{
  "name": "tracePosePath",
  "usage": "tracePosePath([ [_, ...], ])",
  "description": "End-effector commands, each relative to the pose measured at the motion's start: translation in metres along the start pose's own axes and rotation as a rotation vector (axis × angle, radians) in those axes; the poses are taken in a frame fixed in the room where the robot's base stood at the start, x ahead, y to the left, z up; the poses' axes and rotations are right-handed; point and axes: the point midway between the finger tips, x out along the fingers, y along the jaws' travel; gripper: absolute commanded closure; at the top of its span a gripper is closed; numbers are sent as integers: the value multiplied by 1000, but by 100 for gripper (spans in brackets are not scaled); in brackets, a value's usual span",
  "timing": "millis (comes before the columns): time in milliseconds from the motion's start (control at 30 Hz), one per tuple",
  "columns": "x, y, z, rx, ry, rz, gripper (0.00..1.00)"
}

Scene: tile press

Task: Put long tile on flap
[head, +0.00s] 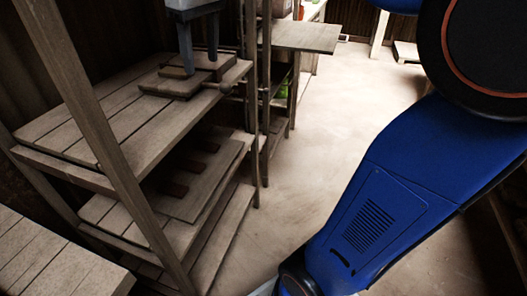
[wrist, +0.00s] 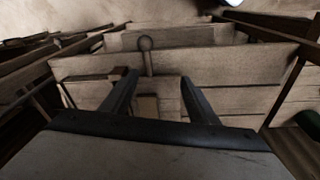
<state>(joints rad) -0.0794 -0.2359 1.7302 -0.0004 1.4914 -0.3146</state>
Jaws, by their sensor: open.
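My gripper (head: 200,62) is above a small wooden press-like assembly on the upper shelf, its two grey fingers pointing down and apart. In the wrist view, the open fingers (wrist: 157,92) stand either side of a light wooden block (wrist: 147,106). The assembly has a flat base board (head: 166,87), a raised wooden piece (head: 211,61) and a short rod handle with a round end (head: 227,87). The handle also shows in the wrist view (wrist: 148,58). I cannot tell which piece is the long tile and which the flap. Contact with the fingers is unclear.
The assembly rests on a slatted wooden shelf (head: 85,125) with upright posts. A lower board (head: 200,190) carries several dark blocks. A side table (head: 305,36) stands behind. The pale floor (head: 330,130) is open to the right.

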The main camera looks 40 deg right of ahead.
Motion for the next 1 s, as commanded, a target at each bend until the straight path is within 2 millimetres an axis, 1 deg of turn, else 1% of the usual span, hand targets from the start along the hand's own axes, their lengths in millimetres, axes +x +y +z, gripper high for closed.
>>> tracePosePath([
  [33, 8, -4, 19, 25, 15, 6, 46],
  [100, 21, -8, 40, 59, 36, 13, 46],
  [267, 51, -17, 83, 127, 79, 27, 46],
  [367, 73, -24, 111, 172, 108, 35, 46],
  [467, 100, -32, 142, 221, 141, 43, 46],
  [600, 140, -43, 184, 289, 185, 53, 46],
  [700, 166, -51, 208, 329, 213, 58, 46],
  [800, 186, -56, 226, 360, 234, 61, 46],
  [900, 198, -59, 236, 377, 247, 63, 46],
  [1000, 203, -60, 240, 386, 253, 63, 46],
])
